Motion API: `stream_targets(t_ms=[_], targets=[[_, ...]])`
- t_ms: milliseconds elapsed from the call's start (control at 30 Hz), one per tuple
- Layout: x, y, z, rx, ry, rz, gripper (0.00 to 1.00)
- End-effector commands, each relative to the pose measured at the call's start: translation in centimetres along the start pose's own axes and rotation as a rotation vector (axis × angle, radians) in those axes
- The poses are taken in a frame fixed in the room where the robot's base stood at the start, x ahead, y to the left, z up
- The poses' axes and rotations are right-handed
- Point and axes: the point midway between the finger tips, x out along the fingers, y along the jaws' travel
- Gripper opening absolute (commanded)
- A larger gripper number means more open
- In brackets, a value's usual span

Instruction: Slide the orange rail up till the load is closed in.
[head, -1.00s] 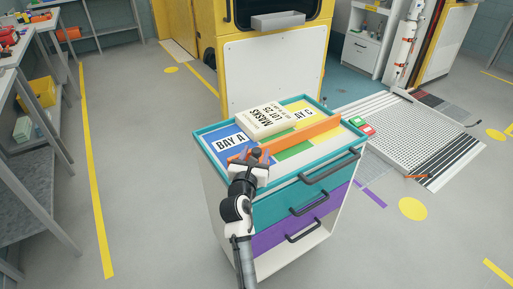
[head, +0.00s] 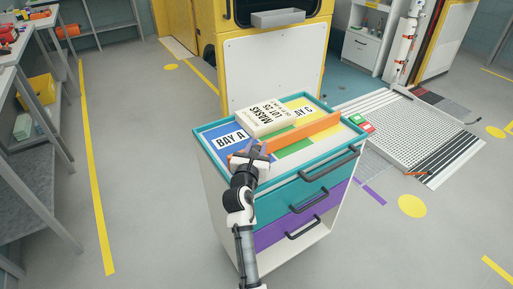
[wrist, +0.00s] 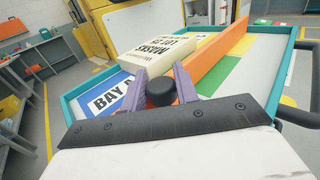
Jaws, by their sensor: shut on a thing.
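The orange rail (head: 305,131) lies across the tray top (head: 205,137) of a trolley; it also shows in the wrist view (wrist: 217,67). A cream box marked MASKS LOT 25 (head: 268,118), the load, lies on the far side of the rail, with a strip of tray apparently between them in the wrist view. My gripper (head: 251,151) is at the rail's near left end. In the wrist view its purple fingers are shut on a black knob (wrist: 160,93). The knob's join to the rail is hidden.
The tray has a raised teal rim and coloured patches marked BAY A (head: 230,142) and BAY C (head: 303,112). Drawers with dark handles (head: 333,164) are below. A yellow vehicle (head: 213,50) stands behind.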

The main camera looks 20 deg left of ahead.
Motion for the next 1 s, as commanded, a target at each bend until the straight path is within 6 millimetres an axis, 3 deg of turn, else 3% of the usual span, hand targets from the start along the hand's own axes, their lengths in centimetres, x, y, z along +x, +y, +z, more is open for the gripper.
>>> stream_targets(t_ms=[167,500,867,900,1000], targets=[[0.9,0.9,0.1,0.001,0.0,0.001,0.0],[5.0,5.1,0.0,0.0,-0.001,0.002,0.0],[5.4,5.4,0.0,0.0,-0.001,0.001,0.0],[5.4,5.4,0.0,0.0,0.0,0.001,0.32],[5.4,5.4,0.0,0.0,0.0,0.001,0.45]])
